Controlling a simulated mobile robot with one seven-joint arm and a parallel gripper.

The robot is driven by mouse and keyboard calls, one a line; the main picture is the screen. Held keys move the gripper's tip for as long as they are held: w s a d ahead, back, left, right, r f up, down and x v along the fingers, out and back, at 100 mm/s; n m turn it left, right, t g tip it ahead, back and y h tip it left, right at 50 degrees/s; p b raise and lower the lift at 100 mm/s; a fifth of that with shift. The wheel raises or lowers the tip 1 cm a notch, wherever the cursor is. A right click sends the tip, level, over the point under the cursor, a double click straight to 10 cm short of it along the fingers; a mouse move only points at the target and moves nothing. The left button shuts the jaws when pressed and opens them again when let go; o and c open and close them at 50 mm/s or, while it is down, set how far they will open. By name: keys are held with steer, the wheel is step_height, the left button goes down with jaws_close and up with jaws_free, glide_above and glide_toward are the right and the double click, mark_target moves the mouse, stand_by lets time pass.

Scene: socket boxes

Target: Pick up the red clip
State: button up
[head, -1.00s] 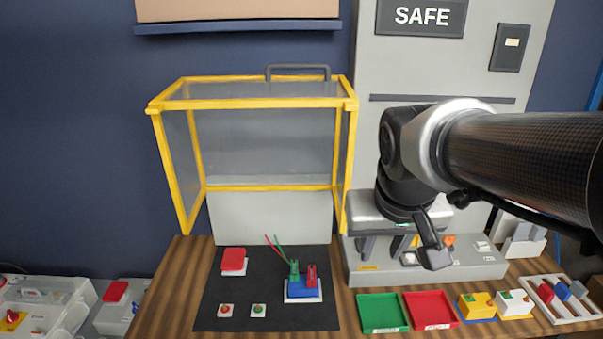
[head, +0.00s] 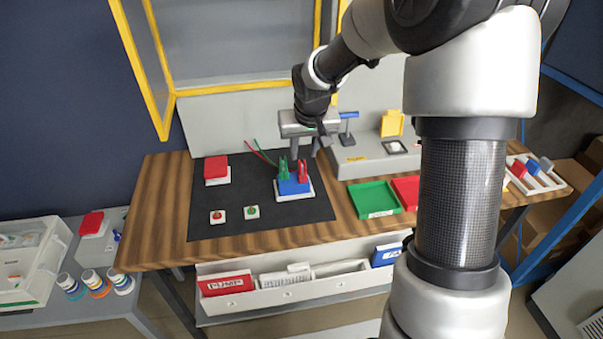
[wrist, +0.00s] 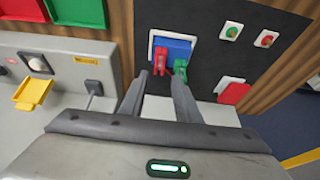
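The red clip (head: 303,172) stands on a blue block (head: 293,187) with a white base, right of a green clip (head: 283,169). In the wrist view the red clip (wrist: 160,62) is left of the green clip (wrist: 180,69), at the front of the blue block (wrist: 173,45). My gripper (head: 306,150) is open and empty, above and behind the clips in the head view. In the wrist view my gripper (wrist: 157,82) has its fingers apart, with the red clip seen beyond and between their tips. No contact is visible.
A black mat (head: 250,215) also holds a red block (head: 216,168) and two buttons. Thin red and green wires run behind the clips. A grey device box (head: 365,160) and a green tray (head: 375,199) are to the right. A yellow frame stands behind.

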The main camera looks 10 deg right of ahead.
mark_target(303, 162)
steer(key=x, duration=0.8)
steer(key=shift+f+b, duration=0.2)
steer(key=shift+b, duration=0.2)
jaws_close()
